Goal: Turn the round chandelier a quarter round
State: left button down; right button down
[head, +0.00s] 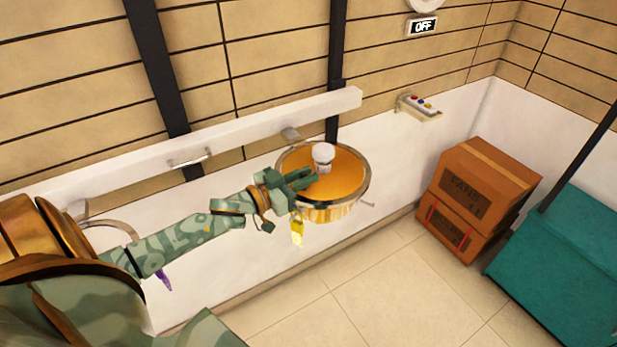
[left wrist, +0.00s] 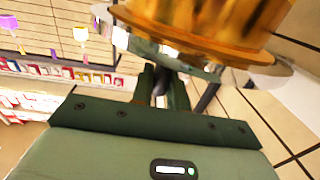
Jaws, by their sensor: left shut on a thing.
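The round chandelier (head: 345,178) shows in the head view as a gold disc with a silvery rim and an amber band below. A white knob (head: 322,154) stands on its top. My left gripper (head: 312,178) reaches in from the left, over the chandelier's left side, with its fingers near the knob. It is shut on the chandelier, but the exact part held is hard to make out. In the left wrist view the chandelier's amber body (left wrist: 205,28) is close above the gripper fingers (left wrist: 165,85). My right gripper is in neither view.
A yellow pendant (head: 297,230) hangs just beside the chandelier. A white beam (head: 230,125) and dark posts (head: 335,60) run behind it. Brown boxes (head: 478,195) and a teal box (head: 560,265) stand at the right.

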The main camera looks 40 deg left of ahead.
aim_at(291, 169)
pick_arm(q)
jog(key=shift+a+m+g+h, duration=0.7)
jog(key=shift+a+m+h, duration=0.35)
jog(key=shift+h, duration=0.55)
jog(key=shift+w+a, duration=0.3)
jog(key=shift+a, duration=0.7)
jog(key=c, duration=1.4)
grip_release()
jog(key=shift+w, duration=0.1)
jog(key=shift+c, duration=0.2)
jog(key=p+v, duration=0.1)
jog(key=v, duration=1.5)
